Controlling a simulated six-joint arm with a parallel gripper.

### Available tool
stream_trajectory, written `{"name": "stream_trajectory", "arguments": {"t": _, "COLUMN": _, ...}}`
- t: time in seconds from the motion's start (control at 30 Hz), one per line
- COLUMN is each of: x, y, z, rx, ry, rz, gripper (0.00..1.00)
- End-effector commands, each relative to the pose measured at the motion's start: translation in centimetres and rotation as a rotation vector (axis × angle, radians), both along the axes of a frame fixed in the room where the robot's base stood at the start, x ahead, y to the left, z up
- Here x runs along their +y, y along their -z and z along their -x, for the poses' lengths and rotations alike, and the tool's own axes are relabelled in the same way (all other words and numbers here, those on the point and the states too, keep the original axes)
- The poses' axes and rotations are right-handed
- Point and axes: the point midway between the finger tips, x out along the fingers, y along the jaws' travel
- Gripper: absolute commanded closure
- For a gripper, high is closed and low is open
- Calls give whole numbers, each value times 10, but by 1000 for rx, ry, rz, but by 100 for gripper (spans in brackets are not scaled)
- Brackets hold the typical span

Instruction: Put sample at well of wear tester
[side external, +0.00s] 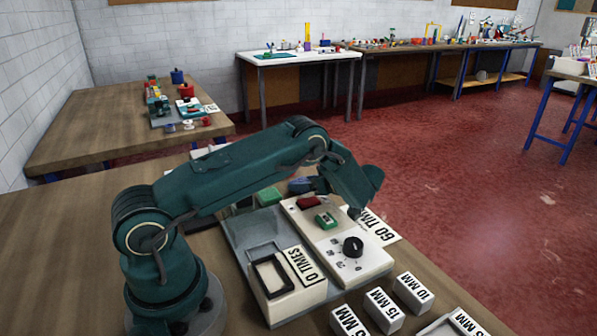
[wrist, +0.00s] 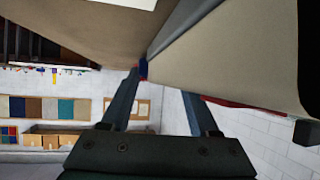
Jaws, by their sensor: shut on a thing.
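My gripper (side external: 302,186) hangs low at the far side of a white panel with a dial (side external: 338,240), pointing left. Its dark fingers also show in the wrist view. A small dark blue piece (wrist: 142,69) shows by the fingertips; it seems to be the sample, held in the shut jaws, though its shape is mostly hidden. A white block with a square black frame (side external: 270,276) and a "0 TIMES" label stands in front. I cannot tell for sure which opening is the tester's well.
White blocks marked in MM (side external: 384,310) stand at the front right. The table's left part is clear.

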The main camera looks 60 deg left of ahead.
Motion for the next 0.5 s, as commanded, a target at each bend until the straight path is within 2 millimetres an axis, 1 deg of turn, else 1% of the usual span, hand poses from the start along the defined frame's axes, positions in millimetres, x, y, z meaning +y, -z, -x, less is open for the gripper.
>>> {"name": "stream_trajectory", "arguments": {"t": 0.13, "x": 0, "y": 5, "z": 0, "rx": 1, "ry": 0, "rz": 0, "gripper": 92}}
{"name": "stream_trajectory", "arguments": {"t": 0.17, "x": 0, "y": 5, "z": 0, "rx": 1, "ry": 0, "rz": 0, "gripper": 31}}
{"name": "stream_trajectory", "arguments": {"t": 0.2, "x": 0, "y": 4, "z": 0, "rx": 1, "ry": 0, "rz": 0, "gripper": 16}}
{"name": "stream_trajectory", "arguments": {"t": 0.23, "x": 0, "y": 4, "z": 0, "rx": 1, "ry": 0, "rz": 0, "gripper": 8}}
{"name": "stream_trajectory", "arguments": {"t": 0.5, "x": 0, "y": 4, "z": 0, "rx": 0, "ry": 0, "rz": 0, "gripper": 8}}
